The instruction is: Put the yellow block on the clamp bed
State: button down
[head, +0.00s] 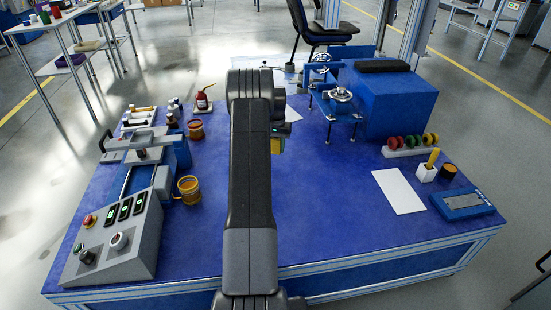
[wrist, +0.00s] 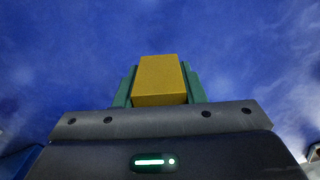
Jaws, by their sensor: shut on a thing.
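The yellow block (wrist: 158,78) is held between the green fingers of my gripper (wrist: 160,92) in the wrist view, with blue surface behind it. In the head view a small part of the block (head: 276,146) shows beside my dark arm, over the middle of the blue table; the arm hides most of my gripper. A grey and blue clamp-like fixture with rails (head: 140,157) stands on the left of the table, apart from the block. I cannot tell for certain that it is the clamp bed.
A control box (head: 117,240) with buttons and an orange cup (head: 189,189) are at left. A red oil can (head: 202,101) stands behind them. A blue fixture (head: 342,100) and blue box (head: 388,103) are at back right. The table's front right middle (head: 330,230) is clear.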

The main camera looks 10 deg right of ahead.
jog(key=shift+f+b, duration=0.6)
jog(key=shift+f, duration=1.95)
jog(key=shift+f, duration=0.2)
jog(key=c, duration=0.9)
grip_release()
